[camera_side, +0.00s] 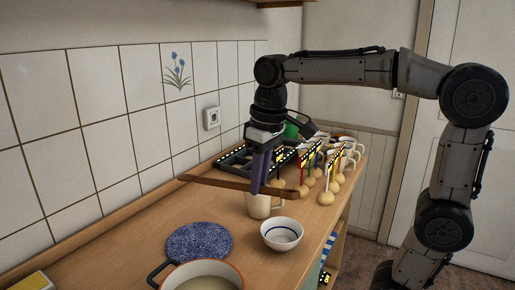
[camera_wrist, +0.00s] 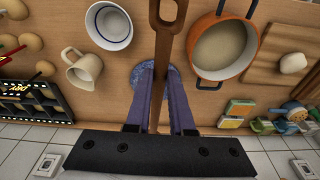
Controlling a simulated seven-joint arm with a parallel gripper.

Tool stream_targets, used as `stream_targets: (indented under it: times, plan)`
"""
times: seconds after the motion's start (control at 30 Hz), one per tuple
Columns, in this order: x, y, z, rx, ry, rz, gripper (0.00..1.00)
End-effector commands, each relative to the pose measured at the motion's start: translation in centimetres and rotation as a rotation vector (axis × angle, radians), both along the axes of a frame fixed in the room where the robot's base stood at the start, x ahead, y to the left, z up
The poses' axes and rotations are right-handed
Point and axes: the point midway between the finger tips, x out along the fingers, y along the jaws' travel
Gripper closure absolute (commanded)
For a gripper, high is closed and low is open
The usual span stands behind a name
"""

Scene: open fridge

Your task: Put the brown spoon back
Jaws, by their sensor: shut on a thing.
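The brown spoon (camera_side: 215,183) is a long, flat wooden piece. It lies nearly level in the air above the counter. My gripper (camera_side: 257,188) points down and is shut on it, with purple fingers on either side. In the wrist view the spoon (camera_wrist: 161,48) runs up between the fingertips (camera_wrist: 160,74), and its broad part with an opening reaches the top edge. Part of the spoon is hidden by the fingers.
A cream mug (camera_side: 259,207) stands below and behind the gripper. A white bowl (camera_side: 282,235), a blue round mat (camera_side: 199,241) and an orange-rimmed pot (camera_wrist: 197,58) are nearby. A black rack (camera_wrist: 28,98) and several labelled round-based holders stand farther back. The tiled wall (camera_side: 100,80) is at left.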

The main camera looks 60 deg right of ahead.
Motion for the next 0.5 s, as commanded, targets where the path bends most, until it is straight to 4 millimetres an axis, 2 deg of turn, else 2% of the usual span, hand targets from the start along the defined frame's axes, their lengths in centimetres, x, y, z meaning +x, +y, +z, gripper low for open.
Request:
stream_targets:
  times: [0.03,0.1,0.3,0.5]
  plan:
    - [-0.3,0.0,-2.0,0.0,-0.011,0.0,1.0]
    - [-0.3,0.0,-4.4,-0.001,-0.037,0.0,1.0]
    - [-0.3,0.0,-10.6,-0.005,-0.105,0.0,1.0]
    - [-0.1,0.0,-14.3,-0.006,-0.149,0.0,1.0]
